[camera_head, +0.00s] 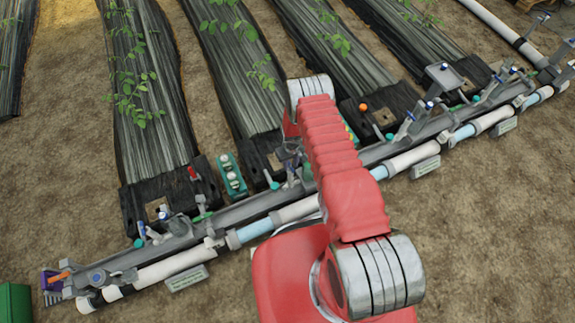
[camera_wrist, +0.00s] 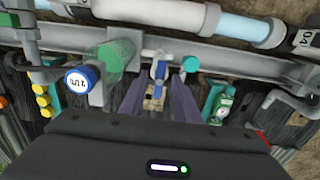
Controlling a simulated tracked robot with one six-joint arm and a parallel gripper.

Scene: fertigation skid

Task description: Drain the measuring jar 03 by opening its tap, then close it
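In the wrist view, my gripper (camera_wrist: 160,100) is open, its two purple-grey fingers spread apart. A small tap with a blue and white handle (camera_wrist: 158,68) shows between the fingers, and I cannot tell whether they touch it. A clear green measuring jar (camera_wrist: 122,55) is left of the fingers, by a blue round cap with markings (camera_wrist: 82,80). I cannot read a number on this jar or tell whether it holds liquid. In the head view, my red arm covers the gripper and much of this spot.
A grey rail (camera_head: 250,215) with pipes runs across the rows. A teal knob (camera_wrist: 190,63) is right of the tap, and a green device (camera_wrist: 222,103) stands farther right. A green box (camera_head: 15,302) stands at lower left.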

